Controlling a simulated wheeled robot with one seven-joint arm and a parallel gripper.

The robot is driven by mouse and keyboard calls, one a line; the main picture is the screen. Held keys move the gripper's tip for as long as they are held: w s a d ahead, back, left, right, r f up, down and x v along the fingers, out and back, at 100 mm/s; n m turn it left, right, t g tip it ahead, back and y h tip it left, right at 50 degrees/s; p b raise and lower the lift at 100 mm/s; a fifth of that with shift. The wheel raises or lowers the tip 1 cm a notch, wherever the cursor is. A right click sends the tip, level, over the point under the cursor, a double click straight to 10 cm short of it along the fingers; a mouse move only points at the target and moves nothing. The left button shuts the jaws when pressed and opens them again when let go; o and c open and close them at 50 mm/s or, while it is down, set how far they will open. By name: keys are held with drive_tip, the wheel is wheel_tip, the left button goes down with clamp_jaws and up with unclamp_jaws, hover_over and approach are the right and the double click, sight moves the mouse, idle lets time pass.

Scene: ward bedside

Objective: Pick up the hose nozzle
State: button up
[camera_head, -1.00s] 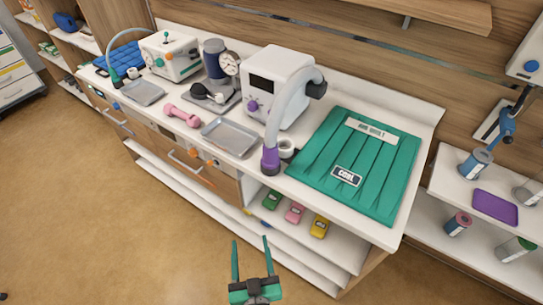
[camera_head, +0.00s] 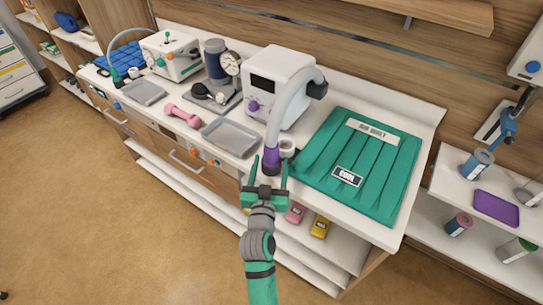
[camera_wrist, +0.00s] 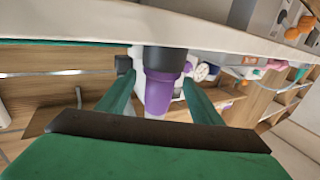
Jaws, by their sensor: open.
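The hose nozzle (camera_head: 271,158) is a purple piece with a dark end. It hangs upright on the end of a pale grey hose (camera_head: 279,115) that arches from the white machine (camera_head: 276,84), at the counter's front edge. My gripper (camera_head: 270,170) is open, its green fingers pointing toward the counter with the nozzle's lower end between or just behind their tips. In the wrist view, the nozzle (camera_wrist: 160,88) shows between the two spread fingers (camera_wrist: 155,90). I cannot tell whether either finger touches it.
A green "COOL" pad (camera_head: 355,160) lies right of the nozzle, and a metal tray (camera_head: 231,137) lies left. Shelves with pink (camera_head: 295,213) and yellow (camera_head: 319,226) items are below the counter edge. Open floor lies in front.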

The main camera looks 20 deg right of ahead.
drive_tip(key=shift+x, duration=0.85)
drive_tip(key=w, duration=0.1)
drive_tip(key=w+d, duration=0.1)
drive_tip(key=w+r, duration=0.1)
drive_tip(key=w, duration=0.1)
drive_tip(key=shift+d, duration=0.3)
drive_tip(key=shift+w+d, duration=0.25)
drive_tip(key=shift+w, duration=0.2)
drive_tip(key=c, duration=1.1)
